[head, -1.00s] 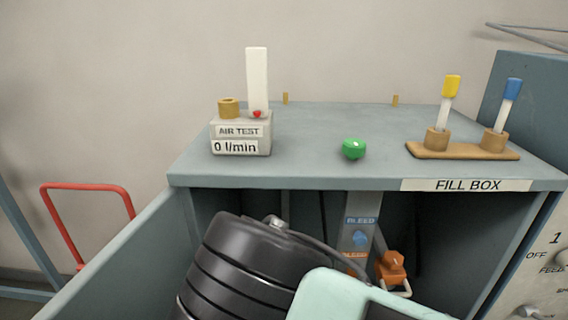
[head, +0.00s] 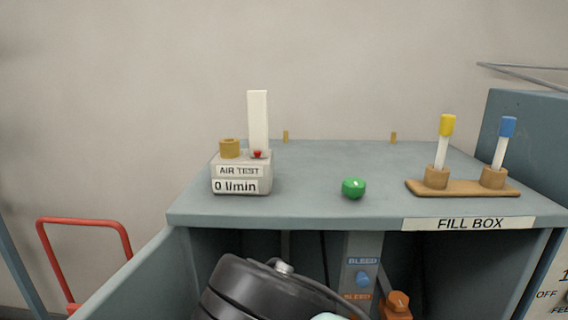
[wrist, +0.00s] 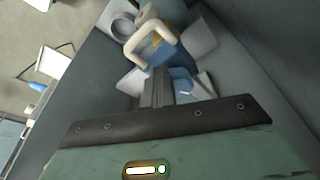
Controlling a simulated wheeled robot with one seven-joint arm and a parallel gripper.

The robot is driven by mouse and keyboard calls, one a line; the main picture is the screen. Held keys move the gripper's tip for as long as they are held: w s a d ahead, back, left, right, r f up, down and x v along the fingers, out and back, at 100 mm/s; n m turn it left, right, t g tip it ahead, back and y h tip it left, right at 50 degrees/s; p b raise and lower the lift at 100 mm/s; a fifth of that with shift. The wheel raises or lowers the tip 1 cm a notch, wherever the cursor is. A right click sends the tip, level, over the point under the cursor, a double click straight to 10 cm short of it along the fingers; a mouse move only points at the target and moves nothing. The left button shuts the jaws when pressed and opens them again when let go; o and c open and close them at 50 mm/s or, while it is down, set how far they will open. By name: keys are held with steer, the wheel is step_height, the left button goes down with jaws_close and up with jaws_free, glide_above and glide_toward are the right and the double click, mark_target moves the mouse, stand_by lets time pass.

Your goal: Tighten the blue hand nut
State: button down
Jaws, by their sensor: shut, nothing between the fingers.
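A small blue knob (head: 362,279), which looks like the blue hand nut, sits on a grey upright plate (head: 360,248) under a BLEED label inside the fill box. In the wrist view, my gripper (wrist: 158,78) is shut and empty. A blue part (wrist: 183,64) with a cream bent handle (wrist: 150,34) is just past its fingertips. I cannot tell whether this blue part is the nut, or whether the fingers touch it. My gripper is not seen in the head view.
An orange fitting (head: 397,304) is right of the knob. On the box top (head: 310,208) are an air test unit (head: 240,178), a green knob (head: 354,187) and a wooden stand (head: 460,189).

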steer(key=shift+w, duration=0.2)
steer(key=shift+a, duration=0.15)
steer(key=shift+w+a, duration=0.4)
steer(key=shift+a, duration=0.15)
steer(key=shift+b, duration=0.3)
steer(key=shift+w+a, duration=0.2)
steer(key=shift+w, duration=0.05)
steer(key=shift+w+a+b, duration=0.2)
steer(key=shift+b, duration=0.1)
steer(key=shift+w+r, duration=0.1)
steer(key=shift+w, duration=0.05)
steer(key=shift+a, duration=0.1)
